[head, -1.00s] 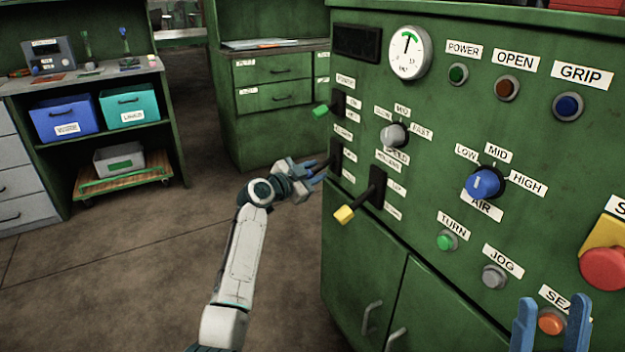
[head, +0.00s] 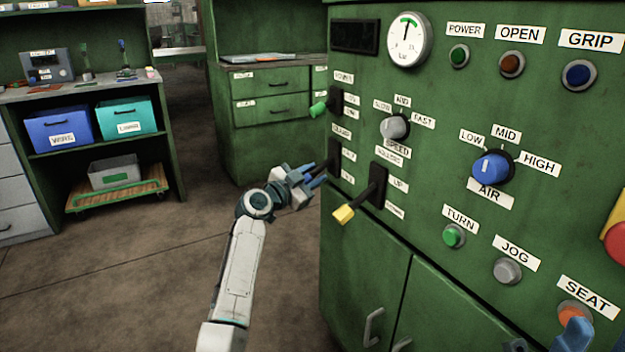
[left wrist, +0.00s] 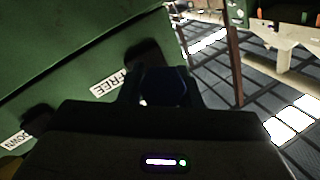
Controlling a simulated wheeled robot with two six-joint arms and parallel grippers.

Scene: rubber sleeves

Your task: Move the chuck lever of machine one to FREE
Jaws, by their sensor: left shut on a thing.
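Machine one is the green cabinet (head: 440,215) with a control panel. The chuck lever (head: 322,169) is the dark lever at the panel's left edge, between a green-tipped lever and a yellow-tipped lever. My left gripper (head: 313,178) is shut on its end, which the fingers mostly hide. In the left wrist view the fingers (left wrist: 165,88) hold a dark blue knob, beside the FREE label (left wrist: 123,82) and the dark slot. The exact lever position is hard to read. My right gripper (head: 546,340) shows only blue fingertips at the bottom right, apart and empty, near the SEAT button.
The yellow-tipped lever (head: 343,213) is close below my left gripper, and the green-tipped lever (head: 318,109) is above it. Knobs and buttons fill the panel's right, including the blue AIR knob (head: 490,168). The floor at left is clear up to a shelf with bins (head: 58,130).

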